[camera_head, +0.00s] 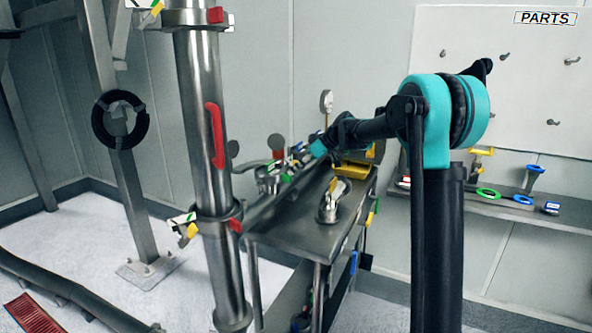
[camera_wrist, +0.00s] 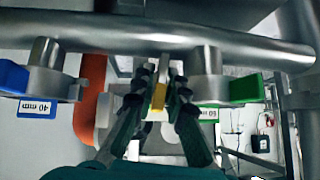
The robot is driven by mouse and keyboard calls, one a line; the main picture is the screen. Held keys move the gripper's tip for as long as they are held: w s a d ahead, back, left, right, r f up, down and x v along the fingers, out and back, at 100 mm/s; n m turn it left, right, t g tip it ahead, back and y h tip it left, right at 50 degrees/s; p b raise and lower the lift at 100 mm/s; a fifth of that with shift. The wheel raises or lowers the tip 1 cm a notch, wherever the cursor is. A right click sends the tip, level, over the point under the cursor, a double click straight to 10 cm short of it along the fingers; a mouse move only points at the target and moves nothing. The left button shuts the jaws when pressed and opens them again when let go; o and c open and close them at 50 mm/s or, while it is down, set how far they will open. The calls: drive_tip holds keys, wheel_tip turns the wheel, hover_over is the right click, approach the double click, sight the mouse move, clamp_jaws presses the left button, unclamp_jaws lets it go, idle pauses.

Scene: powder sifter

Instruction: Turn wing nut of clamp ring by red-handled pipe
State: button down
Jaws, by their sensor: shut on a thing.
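In the head view, a tall steel pipe (camera_head: 191,75) carries a red handle (camera_head: 215,136). A clamp ring (camera_head: 215,222) with a yellow tab and a red tab sits around it lower down. My gripper (camera_head: 303,157) is at the bench, right of this pipe and apart from that ring. In the wrist view, my gripper (camera_wrist: 160,98) is shut on a small metal piece with a yellow part (camera_wrist: 159,95), which looks like a wing nut. A steel bar crosses just beyond it. The fingers hide part of the piece.
In the wrist view, a blue tab (camera_wrist: 14,77) marked 40 mm and a green tab (camera_wrist: 246,88) flank the fingers. An orange-red part (camera_wrist: 89,100) is close on the left. A metal bench (camera_head: 300,235) holds fittings. A shelf (camera_head: 560,212) is at the right.

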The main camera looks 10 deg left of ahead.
drive_tip(key=shift+w+m+g+y, duration=0.1)
drive_tip(key=shift+m+g+y, duration=0.6)
drive_tip(key=shift+g, duration=0.5)
drive_tip(key=shift+m+g+y, duration=0.5)
drive_tip(key=shift+m+g, duration=0.3)
drive_tip(key=shift+g, duration=0.3)
drive_tip(key=c, duration=1.7)
unclamp_jaws()
drive_tip(key=v, duration=1.2)
drive_tip(key=shift+d+f, duration=0.1)
